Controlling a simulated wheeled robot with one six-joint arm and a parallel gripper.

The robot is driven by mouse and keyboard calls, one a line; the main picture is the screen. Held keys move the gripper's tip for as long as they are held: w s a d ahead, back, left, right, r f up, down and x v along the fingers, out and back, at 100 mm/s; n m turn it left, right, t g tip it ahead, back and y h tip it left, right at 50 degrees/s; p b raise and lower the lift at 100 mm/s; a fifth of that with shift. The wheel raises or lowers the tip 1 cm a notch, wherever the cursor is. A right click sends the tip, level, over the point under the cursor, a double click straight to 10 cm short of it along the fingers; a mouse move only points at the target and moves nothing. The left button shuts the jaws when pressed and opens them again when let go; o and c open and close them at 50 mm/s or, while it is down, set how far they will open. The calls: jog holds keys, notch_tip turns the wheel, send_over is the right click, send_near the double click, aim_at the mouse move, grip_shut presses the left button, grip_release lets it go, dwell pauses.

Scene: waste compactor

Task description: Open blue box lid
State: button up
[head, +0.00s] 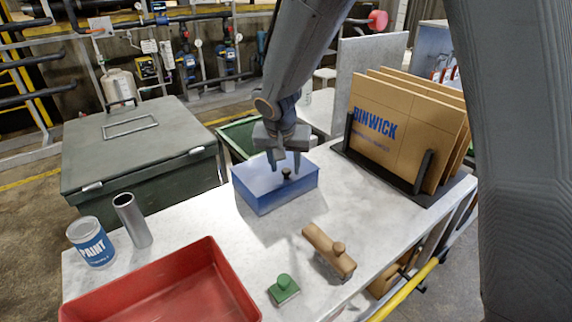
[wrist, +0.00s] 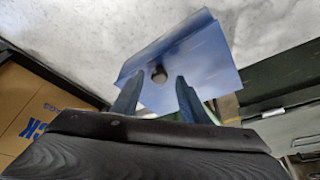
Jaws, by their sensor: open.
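The blue box (head: 273,188) stands on the grey table, its lid on and a small dark knob (head: 286,173) on top. My gripper (head: 286,168) is over the lid, pointing down, with its two fingers apart on either side of the knob. In the wrist view the blue box (wrist: 200,62) shows beyond the fingers, and the knob (wrist: 158,75) appears near the gap between the fingertips (wrist: 155,80). I cannot tell whether the fingers touch the knob.
A red tray (head: 215,275), a paint can (head: 91,243), a metal tube (head: 132,220), a green block with a knob (head: 283,289) and a wooden piece (head: 329,250) share the table (head: 215,212). Cardboard sheets (head: 405,125) stand in a rack at the right. A dark green bin (head: 140,150) is behind left.

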jog(key=shift+w+d+f, duration=0.1)
jog(key=shift+w+f, duration=0.05)
jog(key=shift+f, duration=0.2)
jog(key=shift+c, duration=0.4)
grip_shut()
jog(key=shift+r, duration=0.1)
